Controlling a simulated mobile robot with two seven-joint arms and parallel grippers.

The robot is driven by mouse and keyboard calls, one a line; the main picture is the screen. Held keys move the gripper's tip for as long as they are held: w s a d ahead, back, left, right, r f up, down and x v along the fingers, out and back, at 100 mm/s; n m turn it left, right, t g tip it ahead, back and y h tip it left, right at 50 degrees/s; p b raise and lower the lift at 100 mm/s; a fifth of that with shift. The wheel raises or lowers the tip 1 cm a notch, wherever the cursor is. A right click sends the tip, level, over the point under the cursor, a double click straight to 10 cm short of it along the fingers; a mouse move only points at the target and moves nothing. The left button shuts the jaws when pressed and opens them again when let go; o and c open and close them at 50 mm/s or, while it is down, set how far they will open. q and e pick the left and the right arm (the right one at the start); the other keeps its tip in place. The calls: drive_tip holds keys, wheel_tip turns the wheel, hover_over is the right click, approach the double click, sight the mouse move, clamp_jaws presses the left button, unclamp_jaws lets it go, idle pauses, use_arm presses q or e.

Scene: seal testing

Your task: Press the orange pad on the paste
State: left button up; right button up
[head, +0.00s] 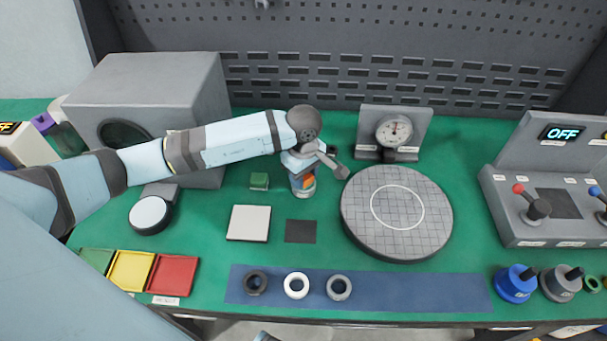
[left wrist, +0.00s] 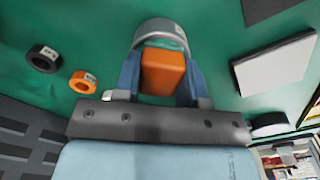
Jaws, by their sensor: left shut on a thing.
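My left gripper (head: 303,172) is shut on the orange pad (head: 308,181), just left of the round gridded plate. In the left wrist view the orange pad (left wrist: 162,72) sits between the two blue fingers of the left gripper (left wrist: 160,80). A round container (left wrist: 162,30) with a pale grey wall is right at the far end of the pad. The container (head: 303,192) also shows below the gripper in the head view. No paste can be made out, and I cannot tell whether pad and container touch.
The gridded round plate (head: 432,208) and a dial gauge (head: 394,131) stand to the right. Several rings lie on a blue strip (head: 420,290) in front. A grey box (head: 195,80) stands behind my left arm.

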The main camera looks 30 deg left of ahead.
use_arm(q)
drive_tip(key=shift+f, duration=0.1)
idle(0.3)
drive_tip(key=shift+r+p, duration=1.7)
drive_tip(key=shift+r, duration=1.9)
drive_tip(key=shift+s+f, duration=0.1)
